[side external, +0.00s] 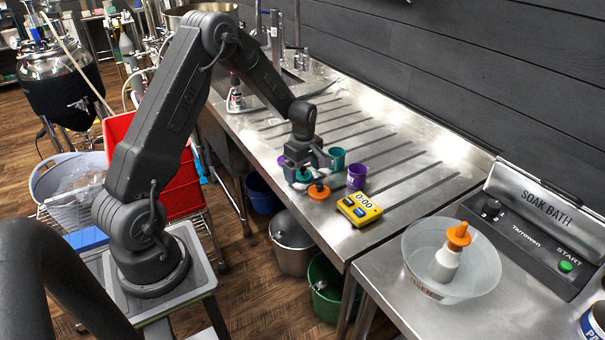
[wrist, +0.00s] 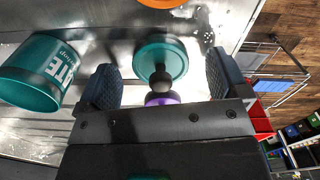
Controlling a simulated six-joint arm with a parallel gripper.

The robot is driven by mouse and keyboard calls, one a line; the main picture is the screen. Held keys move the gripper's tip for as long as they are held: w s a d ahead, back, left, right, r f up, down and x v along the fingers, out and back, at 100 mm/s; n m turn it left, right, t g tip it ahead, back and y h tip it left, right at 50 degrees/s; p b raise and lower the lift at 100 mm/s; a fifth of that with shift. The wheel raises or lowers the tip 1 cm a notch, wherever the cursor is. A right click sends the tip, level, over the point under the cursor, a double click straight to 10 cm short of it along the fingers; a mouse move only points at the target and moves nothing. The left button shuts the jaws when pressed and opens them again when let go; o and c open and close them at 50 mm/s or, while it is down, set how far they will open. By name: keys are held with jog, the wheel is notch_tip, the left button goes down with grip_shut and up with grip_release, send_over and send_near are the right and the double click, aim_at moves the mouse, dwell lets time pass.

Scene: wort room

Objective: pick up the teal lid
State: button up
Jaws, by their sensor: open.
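The teal lid (wrist: 173,56), a round disc with a dark knob, lies between my gripper's (wrist: 162,78) two fingers in the wrist view. My gripper is open, with a gap on both sides of the lid, and holds nothing. In the side view, the teal lid (side external: 303,176) shows partly behind the fingers of my gripper (side external: 307,170), low over the steel counter. The wrist view does not clearly show the height of the fingertips.
An orange lid (side external: 319,191), a teal cup (side external: 337,157), a purple cup (side external: 356,177) and a yellow timer (side external: 359,209) stand close by. A purple lid (wrist: 160,98) is near the teal one. A clear basin (side external: 420,265) stands at right. The counter's front edge is close.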

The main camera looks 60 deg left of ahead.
jog(key=shift+f, duration=0.15)
jog(key=c, duration=1)
